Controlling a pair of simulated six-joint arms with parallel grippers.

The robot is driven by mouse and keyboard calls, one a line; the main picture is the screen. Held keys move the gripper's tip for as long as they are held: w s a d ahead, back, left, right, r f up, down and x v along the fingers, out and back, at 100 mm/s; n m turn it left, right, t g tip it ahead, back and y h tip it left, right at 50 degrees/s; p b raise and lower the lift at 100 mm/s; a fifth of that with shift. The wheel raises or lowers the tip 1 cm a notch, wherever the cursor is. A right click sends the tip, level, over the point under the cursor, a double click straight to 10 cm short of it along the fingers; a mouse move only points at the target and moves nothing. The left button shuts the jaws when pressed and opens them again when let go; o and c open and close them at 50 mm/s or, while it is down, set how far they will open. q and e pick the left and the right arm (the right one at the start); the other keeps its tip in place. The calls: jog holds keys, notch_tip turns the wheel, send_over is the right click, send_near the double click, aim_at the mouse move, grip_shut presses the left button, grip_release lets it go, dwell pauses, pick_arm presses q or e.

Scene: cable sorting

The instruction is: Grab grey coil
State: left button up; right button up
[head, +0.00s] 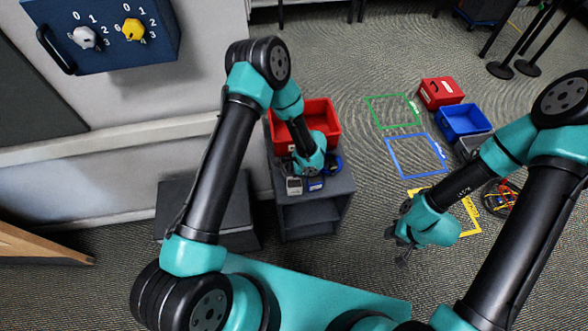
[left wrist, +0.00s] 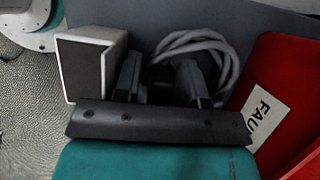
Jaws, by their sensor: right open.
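The grey coil (left wrist: 208,42) is a looped pale cable, seen in the left wrist view on a dark grey surface. Its left side lies between the fingers of my left gripper (left wrist: 160,80), and its right side reaches past the right finger. The fingers stand apart, so the gripper is open; I cannot tell whether they touch the coil. In the head view my left gripper (head: 306,172) is low over the grey shelf unit (head: 310,212), and my arm hides the coil. My right gripper (head: 398,247) is open and empty above the floor.
A red bin (head: 322,115) stands on the shelf unit; it is close right of the coil in the left wrist view (left wrist: 285,90). A grey box-like device (head: 294,186), a blue one (head: 315,184) and a blue coil (head: 334,164) crowd the front. Red (head: 440,92) and blue (head: 462,120) bins stand on the floor.

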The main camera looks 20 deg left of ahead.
pick_arm(q)
grip_shut()
dwell(0.4)
jog(key=shift+r, duration=0.15)
notch_tip(320, 180, up, 18)
dwell(0.5)
dwell(0.4)
